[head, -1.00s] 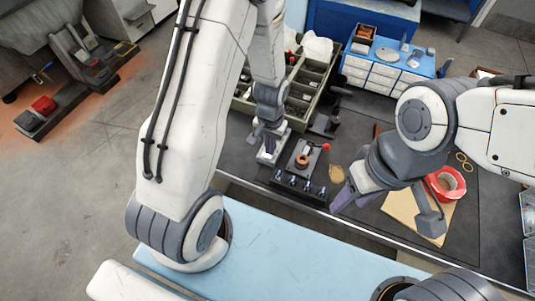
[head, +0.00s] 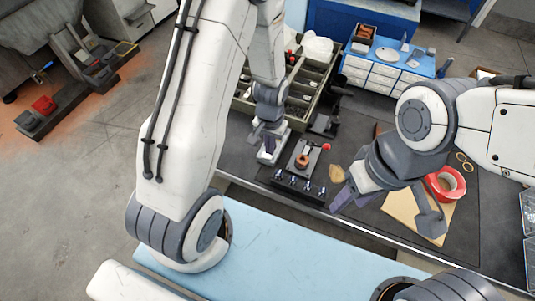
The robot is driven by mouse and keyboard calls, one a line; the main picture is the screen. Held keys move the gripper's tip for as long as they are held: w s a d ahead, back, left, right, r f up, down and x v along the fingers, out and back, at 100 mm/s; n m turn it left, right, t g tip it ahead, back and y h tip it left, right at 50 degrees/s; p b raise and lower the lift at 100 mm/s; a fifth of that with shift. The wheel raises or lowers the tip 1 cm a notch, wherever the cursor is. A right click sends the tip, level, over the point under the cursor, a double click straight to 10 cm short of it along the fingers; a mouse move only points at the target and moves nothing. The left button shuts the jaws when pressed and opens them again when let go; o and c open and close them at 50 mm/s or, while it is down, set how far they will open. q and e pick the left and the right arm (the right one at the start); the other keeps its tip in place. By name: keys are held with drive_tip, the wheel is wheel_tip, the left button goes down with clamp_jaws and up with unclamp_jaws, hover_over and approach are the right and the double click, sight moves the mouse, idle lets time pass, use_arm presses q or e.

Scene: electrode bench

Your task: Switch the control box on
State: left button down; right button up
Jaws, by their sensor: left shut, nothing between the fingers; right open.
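A small pale box (head: 266,159), which seems to be the control box, sits on the dark bench mat. My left gripper (head: 269,146) is shut and empty, pointing down right at this box. It hides much of the box's top, so I cannot see a switch or tell whether the fingers touch it. My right gripper (head: 342,197) is open and empty over the front of the bench, well to the right of the box.
Right of the box stands a dark fixture with a copper-coloured ring (head: 302,161) and a red knob (head: 326,147). A row of small clamps (head: 300,186) lies in front. A divided bin (head: 311,86) and blue-topped drawers (head: 384,77) stand behind.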

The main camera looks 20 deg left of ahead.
use_arm(q)
drive_tip(key=shift+f+b, duration=0.65)
drive_tip(key=shift+f, duration=0.3)
drive_tip(key=shift+r, duration=0.1)
wheel_tip(320, 180, up, 7)
drive_tip(key=p, duration=0.6)
drive_tip(key=shift+p, duration=0.3)
idle(0.5)
